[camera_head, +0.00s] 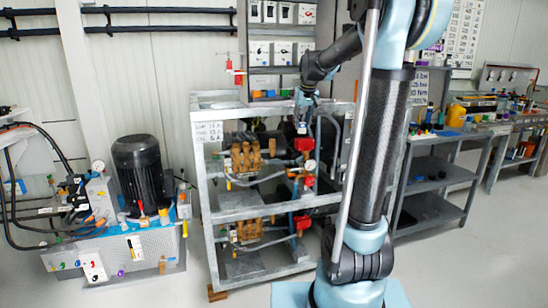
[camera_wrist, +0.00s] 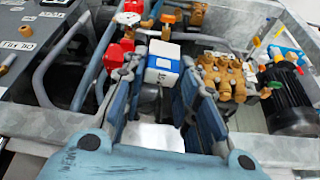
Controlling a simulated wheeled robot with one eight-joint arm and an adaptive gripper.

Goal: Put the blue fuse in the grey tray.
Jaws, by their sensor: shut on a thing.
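In the wrist view, a small white block with a blue band, which I take to be the blue fuse (camera_wrist: 163,64), sits between the fingertips of my gripper (camera_wrist: 158,76). The fingers are on either side of it, shut on it, and hide its sides. I cannot pick out the grey tray with certainty in either view.
The grey pump rack (camera_head: 222,215) holds brass pumps (camera_head: 247,158) and red fittings (camera_head: 304,144). In the wrist view, pipes and brass pump parts (camera_wrist: 225,76) lie close around the fingers. A black motor (camera_head: 138,165) stands left; a shelved bench (camera_head: 437,176) stands right.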

